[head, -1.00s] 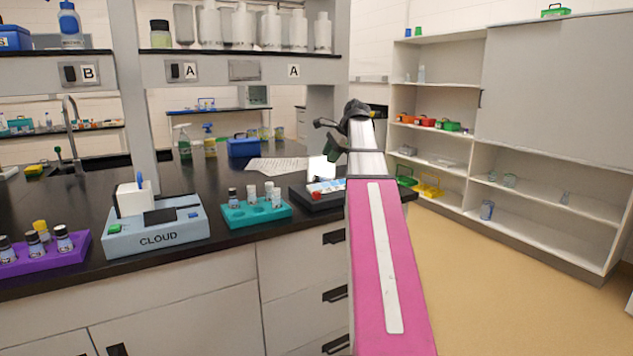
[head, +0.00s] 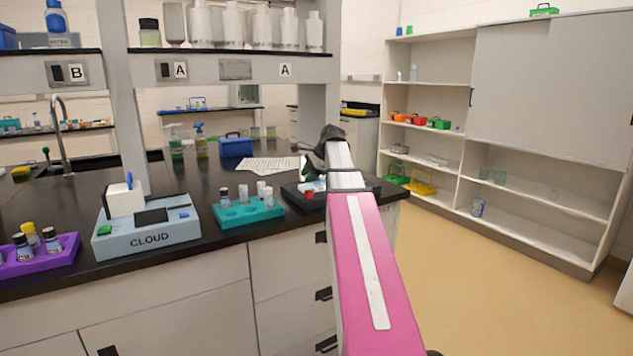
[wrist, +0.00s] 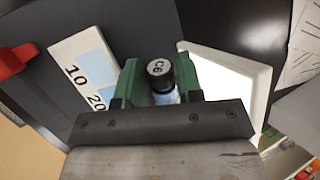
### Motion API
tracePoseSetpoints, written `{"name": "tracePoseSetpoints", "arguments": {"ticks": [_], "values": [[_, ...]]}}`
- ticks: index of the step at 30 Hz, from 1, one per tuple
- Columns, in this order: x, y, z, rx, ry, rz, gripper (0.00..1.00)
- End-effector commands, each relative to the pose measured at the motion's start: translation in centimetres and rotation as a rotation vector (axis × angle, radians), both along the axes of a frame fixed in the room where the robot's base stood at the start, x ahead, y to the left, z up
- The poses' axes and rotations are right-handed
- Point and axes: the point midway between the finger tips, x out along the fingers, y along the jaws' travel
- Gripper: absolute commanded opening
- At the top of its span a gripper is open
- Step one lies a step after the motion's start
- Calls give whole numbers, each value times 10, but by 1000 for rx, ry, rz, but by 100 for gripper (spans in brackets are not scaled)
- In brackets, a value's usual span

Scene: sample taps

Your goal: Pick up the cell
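A small vial (wrist: 161,75) with a dark cap and a pale label stands between my gripper's green fingers in the wrist view; its cap bears a short code that looks like C6. I take it to be the cell. My gripper (wrist: 160,82) is open around the vial, with only narrow gaps; contact is hard to judge. In the head view my gripper (head: 312,168) is low over a dark device (head: 292,196) at the counter's right end, and the vial is hard to make out there.
A bright white panel (wrist: 232,85) is close to the right finger, and a card with numbers (wrist: 80,70) lies to the left. A teal rack (head: 232,219) with small vials, a CLOUD device (head: 150,240) and a purple rack (head: 45,262) stand along the counter.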

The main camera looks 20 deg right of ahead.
Motion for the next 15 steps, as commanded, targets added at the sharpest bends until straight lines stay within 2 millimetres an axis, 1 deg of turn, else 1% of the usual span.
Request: {"name": "tracePoseSetpoints", "arguments": {"ticks": [3,4,5,6,8,9,15], "values": [[0,0,0,0,0,0,34],[0,0,0,0,0,0,27],[0,0,0,0,0,0,17],[0,0,0,0,0,0,12],[0,0,0,0,0,0,12],[0,0,0,0,0,0,9],[0,0,1,0,0,0,9]]}}
